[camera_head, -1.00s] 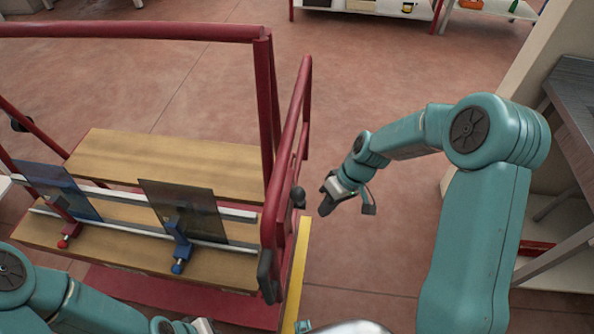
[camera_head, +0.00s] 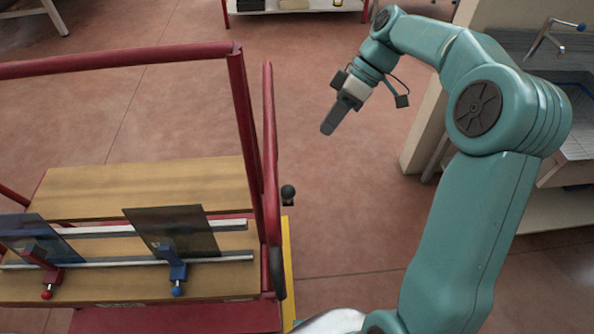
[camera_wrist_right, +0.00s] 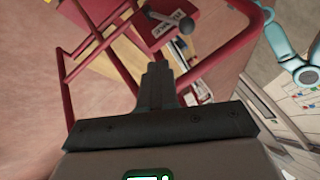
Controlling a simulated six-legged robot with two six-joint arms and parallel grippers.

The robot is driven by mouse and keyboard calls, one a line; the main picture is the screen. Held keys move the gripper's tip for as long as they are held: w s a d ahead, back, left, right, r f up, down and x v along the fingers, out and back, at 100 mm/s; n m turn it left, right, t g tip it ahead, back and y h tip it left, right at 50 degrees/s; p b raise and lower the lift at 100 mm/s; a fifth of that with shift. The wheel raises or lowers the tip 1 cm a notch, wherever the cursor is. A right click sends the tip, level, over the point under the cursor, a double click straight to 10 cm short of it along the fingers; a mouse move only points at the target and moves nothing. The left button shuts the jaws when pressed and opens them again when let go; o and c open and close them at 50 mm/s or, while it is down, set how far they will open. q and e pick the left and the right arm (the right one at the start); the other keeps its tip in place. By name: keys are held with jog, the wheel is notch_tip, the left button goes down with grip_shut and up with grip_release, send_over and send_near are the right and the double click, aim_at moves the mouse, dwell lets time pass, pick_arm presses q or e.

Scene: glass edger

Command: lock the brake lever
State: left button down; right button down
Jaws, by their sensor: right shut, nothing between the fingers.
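The brake lever shows as a black ball knob (camera_head: 288,194) just outside the right end of the red cart (camera_head: 238,115), beside its frame. Its arm is mostly hidden, so I cannot tell its position. In the right wrist view, the dark ball knob (camera_wrist_right: 187,25) shows beyond the fingertips, above and to their right. My right gripper (camera_head: 328,128) is shut and empty, in the air to the right of the cart. It is up and to the right of the knob and apart from it. The wrist view shows its fingers (camera_wrist_right: 157,72) together. My left gripper is not in view.
The cart carries wooden boards (camera_head: 150,187) and dark glass panes (camera_head: 175,228) held by a red clamp (camera_head: 42,268) and a blue clamp (camera_head: 172,262). A yellow strip (camera_head: 288,265) runs along its right side. A sink bench (camera_head: 580,140) stands at right. Floor between is clear.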

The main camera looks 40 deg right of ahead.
aim_at(288, 195)
jog(key=s+a+r+p+x, duration=0.1)
jog(key=s+x, duration=0.1)
jog(key=x, duration=1)
jog(key=shift+a, duration=0.5)
jog(key=shift+s+f, duration=0.1)
